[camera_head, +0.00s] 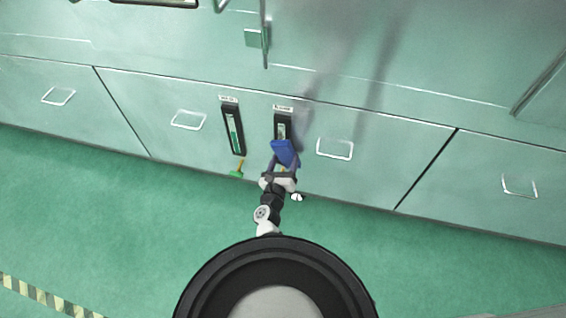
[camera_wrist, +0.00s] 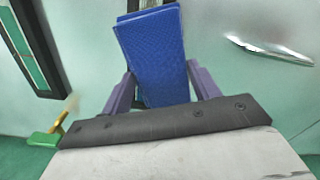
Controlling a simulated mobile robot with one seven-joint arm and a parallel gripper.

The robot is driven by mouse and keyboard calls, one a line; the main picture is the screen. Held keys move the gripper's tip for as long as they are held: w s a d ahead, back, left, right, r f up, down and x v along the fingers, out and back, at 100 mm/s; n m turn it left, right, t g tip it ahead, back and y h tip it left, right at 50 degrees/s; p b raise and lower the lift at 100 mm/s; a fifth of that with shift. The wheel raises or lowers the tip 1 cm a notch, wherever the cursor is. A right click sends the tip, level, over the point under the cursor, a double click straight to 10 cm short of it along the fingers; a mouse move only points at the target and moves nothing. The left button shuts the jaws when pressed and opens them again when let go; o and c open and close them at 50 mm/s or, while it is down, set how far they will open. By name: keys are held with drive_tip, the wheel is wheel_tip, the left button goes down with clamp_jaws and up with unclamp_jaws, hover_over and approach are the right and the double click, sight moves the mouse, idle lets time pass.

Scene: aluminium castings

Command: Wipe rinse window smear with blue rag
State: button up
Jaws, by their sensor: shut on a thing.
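The blue rag (camera_head: 284,152) is held in my gripper (camera_head: 283,167), in front of the right-hand gauge window (camera_head: 282,125) on the pale green cabinet. In the wrist view the rag (camera_wrist: 154,52) stands up as a flat folded pad between the two purple fingers of my gripper (camera_wrist: 160,85), which are shut on it. The rag hides the lower part of the window, and I cannot tell whether it touches the glass. No smear can be made out on the part that shows.
A second gauge window (camera_head: 233,130) with a green level is to the left. A green-footed yellow valve or tap (camera_head: 237,171) sits below it. Metal drawer handles stick out on both sides, with the near right one (camera_head: 335,149) close to my gripper. The green floor is clear.

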sight(286, 150)
drive_tip(key=shift+r+p, duration=0.3)
drive_tip(key=shift+r, duration=0.45)
drive_tip(key=shift+w+a+r+p, duration=0.25)
drive_tip(key=shift+a+r+p, duration=0.2)
drive_tip(key=shift+a+r, duration=0.15)
drive_tip(key=shift+w+a+r+p, duration=0.25)
drive_tip(key=shift+a+r+p, duration=0.2)
drive_tip(key=shift+a, duration=0.2)
drive_tip(key=shift+w+a+r+p, duration=0.25)
drive_tip(key=shift+a+r+p, duration=0.2)
drive_tip(key=shift+a+r, duration=0.15)
drive_tip(key=shift+s+d+b, duration=0.2)
drive_tip(key=shift+s+d, duration=0.05)
drive_tip(key=shift+d, duration=0.4)
drive_tip(key=shift+s+d+b, duration=0.2)
drive_tip(key=shift+d, duration=0.5)
drive_tip(key=shift+s+d+b, duration=0.2)
drive_tip(key=shift+s+d, duration=0.05)
drive_tip(key=shift+d, duration=0.4)
drive_tip(key=shift+s+a+r+p, duration=0.1)
drive_tip(key=shift+r+p, duration=1.3)
drive_tip(key=shift+r, duration=0.15)
drive_tip(key=shift+w+a, duration=0.25)
drive_tip(key=shift+a, duration=0.4)
drive_tip(key=shift+w+a, duration=0.25)
drive_tip(key=shift+a, duration=0.4)
drive_tip(key=shift+w+a, duration=0.25)
drive_tip(key=shift+a, duration=0.4)
drive_tip(key=v, duration=0.6)
drive_tip(key=shift+p, duration=0.35)
